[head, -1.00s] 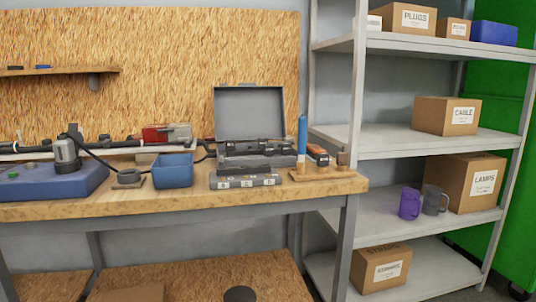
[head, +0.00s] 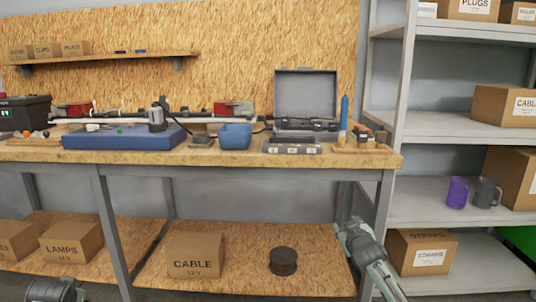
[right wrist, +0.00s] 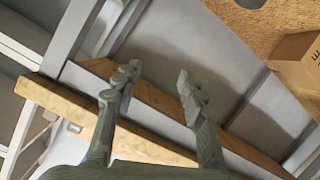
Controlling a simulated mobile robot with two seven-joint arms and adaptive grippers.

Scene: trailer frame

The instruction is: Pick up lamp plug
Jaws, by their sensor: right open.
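I cannot clearly make out which part is the lamp plug. A black cable runs past a grey cylindrical piece (head: 157,118) that stands on the blue block (head: 110,138) on the workbench. A small grey round fitting (head: 201,140) sits between the blue block and a blue bin (head: 235,136). My right gripper (head: 346,229) is below the bench top, near its right front leg. In the right wrist view it is open and empty (right wrist: 155,78), with the wooden bench edge behind the fingers. Part of my left arm shows at the lower left; its gripper is out of view.
The bench top (head: 210,158) holds an open grey case (head: 305,95), a red-ended light bar (head: 233,109) and a small tool stand (head: 360,147). Boxes and a dark spool (head: 283,261) lie on the lower shelf. A metal rack (head: 400,110) stands on the right.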

